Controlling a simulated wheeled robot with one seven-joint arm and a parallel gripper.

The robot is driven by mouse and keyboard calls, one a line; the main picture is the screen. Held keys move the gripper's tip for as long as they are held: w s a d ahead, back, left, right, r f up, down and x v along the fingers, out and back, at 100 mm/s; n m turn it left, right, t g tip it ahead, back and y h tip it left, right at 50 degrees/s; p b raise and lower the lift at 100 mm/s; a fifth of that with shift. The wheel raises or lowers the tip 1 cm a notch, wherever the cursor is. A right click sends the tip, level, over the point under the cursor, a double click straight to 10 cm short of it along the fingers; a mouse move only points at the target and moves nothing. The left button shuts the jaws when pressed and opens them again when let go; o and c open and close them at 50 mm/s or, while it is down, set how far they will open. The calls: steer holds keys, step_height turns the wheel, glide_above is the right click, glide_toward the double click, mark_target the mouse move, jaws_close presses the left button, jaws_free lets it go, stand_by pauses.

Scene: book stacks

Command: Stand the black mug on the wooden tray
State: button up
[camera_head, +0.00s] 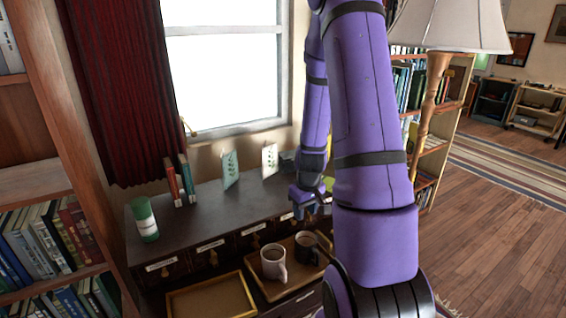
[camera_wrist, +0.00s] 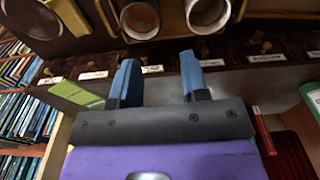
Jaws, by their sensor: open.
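The black mug (camera_head: 307,248) stands upright on a tan tray (camera_head: 292,292), beside a pale mug (camera_head: 273,264). A second, empty framed tray (camera_head: 212,297) lies to the left; I cannot tell for certain which tray is the wooden one. My gripper (camera_head: 298,212) is over the dark cabinet top, apart from the mugs and behind them. In the wrist view my gripper (camera_wrist: 160,75) is open with nothing between its fingers. The black mug (camera_wrist: 140,18) and the pale mug (camera_wrist: 207,14) show beyond the fingertips, cut by the top edge.
The dark cabinet top (camera_head: 200,208) holds a green and white canister (camera_head: 144,219), books (camera_head: 180,180) and two upright cards (camera_head: 230,169). Labelled drawers (camera_head: 210,248) face the trays. A lamp (camera_head: 445,30) and bookcase stand right. My arm covers the right of the cabinet.

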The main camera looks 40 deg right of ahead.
steer(key=w+a+r+t, duration=0.1)
steer(key=a+r, duration=0.3)
steer(key=r, duration=0.2)
steer(key=w+a+r, duration=0.1)
steer(key=a+r, duration=0.3)
steer(key=r, duration=0.3)
steer(key=s+a+r+n+t, duration=0.1)
steer(key=s+a+r, duration=0.6)
steer(key=a+r, duration=0.1)
steer(key=s+a+r+n+t, duration=0.1)
steer(key=s+a+r+t, duration=0.1)
steer(key=s+a+r, duration=0.5)
step_height(320, 180, up, 4)
steer(key=shift+s+a, duration=0.35)
